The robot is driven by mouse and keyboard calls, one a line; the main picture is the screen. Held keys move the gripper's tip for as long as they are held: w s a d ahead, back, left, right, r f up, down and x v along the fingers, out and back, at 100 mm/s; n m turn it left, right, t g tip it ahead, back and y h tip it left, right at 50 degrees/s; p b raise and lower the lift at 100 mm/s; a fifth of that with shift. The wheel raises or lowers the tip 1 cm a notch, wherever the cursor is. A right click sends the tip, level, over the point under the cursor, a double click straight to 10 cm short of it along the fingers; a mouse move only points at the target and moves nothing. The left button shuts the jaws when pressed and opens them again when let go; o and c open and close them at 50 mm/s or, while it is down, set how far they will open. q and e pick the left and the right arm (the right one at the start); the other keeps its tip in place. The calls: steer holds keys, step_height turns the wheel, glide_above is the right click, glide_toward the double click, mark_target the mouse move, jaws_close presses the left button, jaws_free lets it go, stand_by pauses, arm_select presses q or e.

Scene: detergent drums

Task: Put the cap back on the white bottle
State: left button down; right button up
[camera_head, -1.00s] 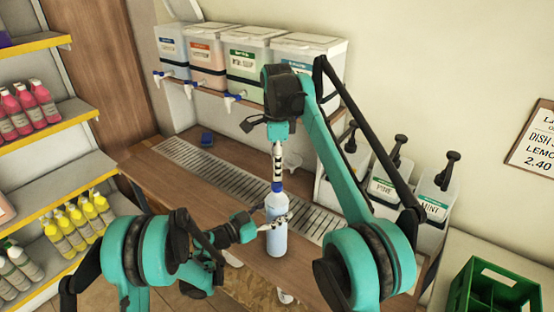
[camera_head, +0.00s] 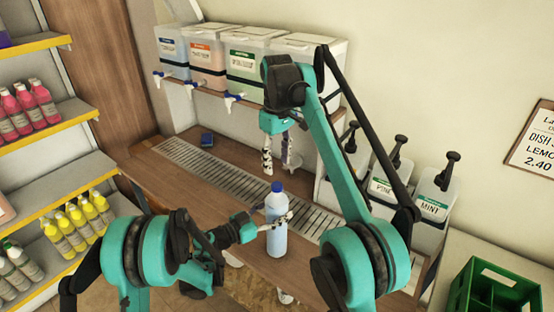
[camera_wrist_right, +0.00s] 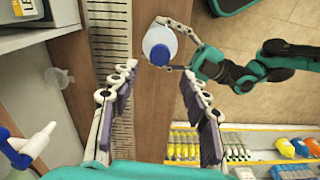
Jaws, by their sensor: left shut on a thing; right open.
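The pale bottle (camera_head: 276,238) stands upright on the wooden counter, with a blue cap (camera_head: 276,187) on its neck. In the right wrist view the bottle (camera_wrist_right: 150,36) shows from above, with the cap (camera_wrist_right: 159,54) over its mouth. How tightly the cap sits cannot be told. My left gripper (camera_head: 266,223) is shut around the bottle's upper body; its fingers also show around it in the right wrist view (camera_wrist_right: 180,45). My right gripper (camera_head: 277,165) is open and empty above the cap, apart from it. Its spread fingers (camera_wrist_right: 160,72) frame the right wrist view.
A metal drain grate (camera_head: 205,170) runs along the counter behind the bottle. Drums with taps (camera_head: 245,70) stand on the wall shelf, and pump containers (camera_head: 390,185) at the right. A small blue object (camera_head: 206,139) lies at the counter's back left.

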mark_target(277, 185)
steer(key=shift+n, duration=0.8)
steer(key=shift+f, duration=3.95)
steer(key=shift+c, duration=0.3)
jaws_close()
steer(key=m, duration=0.5)
steer(key=shift+o, duration=1)
jaws_free()
